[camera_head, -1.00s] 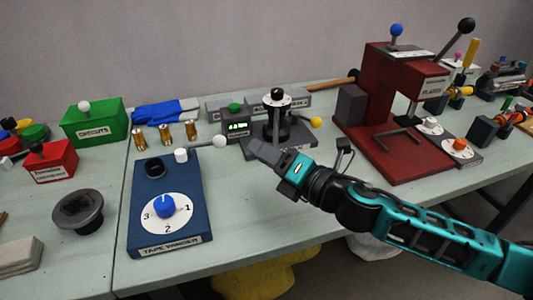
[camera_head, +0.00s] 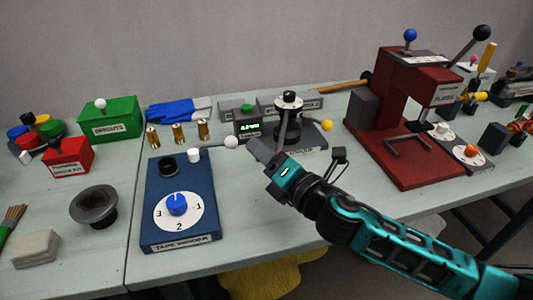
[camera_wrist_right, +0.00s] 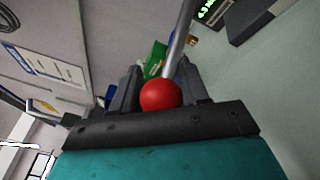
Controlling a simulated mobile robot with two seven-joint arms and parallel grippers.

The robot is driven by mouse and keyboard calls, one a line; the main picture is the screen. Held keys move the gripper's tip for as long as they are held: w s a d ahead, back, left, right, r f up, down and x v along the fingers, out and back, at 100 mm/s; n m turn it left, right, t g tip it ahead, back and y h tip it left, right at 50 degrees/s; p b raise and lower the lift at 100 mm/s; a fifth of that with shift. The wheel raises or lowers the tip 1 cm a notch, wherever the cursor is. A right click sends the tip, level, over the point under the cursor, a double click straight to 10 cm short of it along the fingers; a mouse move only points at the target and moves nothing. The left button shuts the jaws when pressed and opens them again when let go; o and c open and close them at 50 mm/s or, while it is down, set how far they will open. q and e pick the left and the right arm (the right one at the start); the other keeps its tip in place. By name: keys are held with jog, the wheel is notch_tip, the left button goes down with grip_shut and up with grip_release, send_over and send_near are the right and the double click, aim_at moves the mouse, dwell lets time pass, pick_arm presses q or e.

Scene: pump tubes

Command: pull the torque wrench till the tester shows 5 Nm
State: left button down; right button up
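The torque wrench, a grey metal rod (camera_wrist_right: 181,35) ending in a red ball (camera_wrist_right: 160,96), shows in the right wrist view. My right gripper (camera_head: 262,151) is in front of the tester, its fingers on both sides of the wrench end and seemingly closed on it. It hides the ball in the head view. My left gripper is not in view.
A blue tape winder (camera_head: 180,232) with a white-knobbed lever stands left of my right gripper. A red press (camera_head: 425,90) stands at the right. Brass cylinders (camera_head: 179,134), a green box (camera_head: 110,120) and blue gloves (camera_head: 178,110) lie behind. Bare bench shows around my right forearm.

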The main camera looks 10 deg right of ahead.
jog(key=o, duration=0.4)
jog(key=shift+a+r, duration=0.1)
jog(key=shift+a, duration=0.2)
jog(key=shift+c, duration=0.2)
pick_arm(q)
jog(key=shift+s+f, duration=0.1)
pick_arm(e)
jog(key=shift+s+d, duration=0.1)
pick_arm(q)
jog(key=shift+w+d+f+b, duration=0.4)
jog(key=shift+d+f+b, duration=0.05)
jog(key=shift+b, duration=0.7)
pick_arm(e)
jog(key=v, duration=1.2)
jog(key=shift+s+d, duration=0.2)
jog(key=shift+s, duration=0.15)
jog(key=shift+c, duration=0.3)
